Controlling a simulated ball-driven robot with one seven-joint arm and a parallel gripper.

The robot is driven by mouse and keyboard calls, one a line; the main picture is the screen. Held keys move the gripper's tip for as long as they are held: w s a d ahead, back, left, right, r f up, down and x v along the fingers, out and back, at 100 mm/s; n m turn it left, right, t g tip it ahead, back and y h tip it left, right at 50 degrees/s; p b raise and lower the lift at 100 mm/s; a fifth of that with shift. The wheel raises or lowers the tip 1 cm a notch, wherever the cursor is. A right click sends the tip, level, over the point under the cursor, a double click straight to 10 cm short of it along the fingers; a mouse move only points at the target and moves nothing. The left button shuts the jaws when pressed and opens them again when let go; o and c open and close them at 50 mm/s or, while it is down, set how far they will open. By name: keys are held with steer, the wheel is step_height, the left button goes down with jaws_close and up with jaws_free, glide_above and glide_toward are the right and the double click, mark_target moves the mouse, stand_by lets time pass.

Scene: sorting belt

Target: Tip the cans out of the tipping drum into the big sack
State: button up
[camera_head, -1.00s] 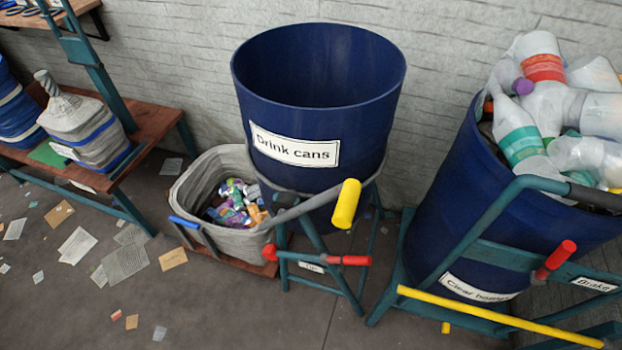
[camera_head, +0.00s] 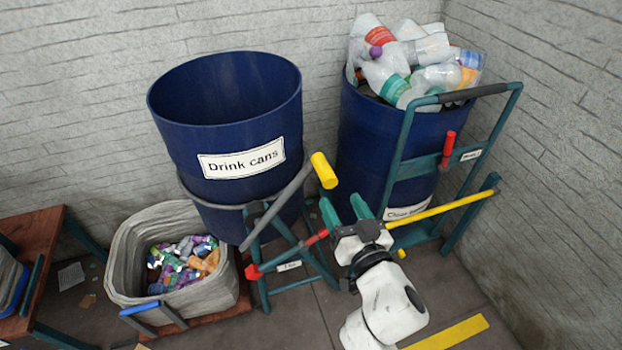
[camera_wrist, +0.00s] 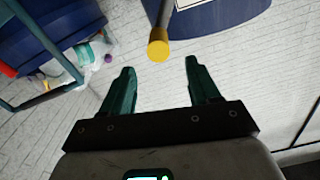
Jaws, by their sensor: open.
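The tipping drum (camera_head: 225,105) is blue, labelled "Drink cans", and stands nearly upright in a teal stand. Its visible inside shows no cans. A grey crank arm with a yellow handle (camera_head: 324,170) juts from its right side; the handle also shows in the wrist view (camera_wrist: 159,47). A red lever (camera_head: 254,271) sits low on the stand. The big sack (camera_head: 122,285), grey and open, stands at the drum's lower left with many crushed cans (camera_head: 185,264) in it. My gripper (camera_head: 344,210) is open and empty, below and right of the yellow handle, apart from it.
A second blue drum (camera_head: 362,140) heaped with clear bottles stands at right behind a teal trolley (camera_head: 400,150) with a red handle (camera_head: 449,143) and a yellow bar (camera_head: 445,208). A wooden bench (camera_head: 38,235) is at far left. Walls close off the back and right.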

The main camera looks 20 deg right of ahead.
mark_target(326, 173)
steer(key=w, duration=1)
steer(key=shift+d+p, duration=0.1)
steer(key=shift+p, duration=0.25)
jaws_close()
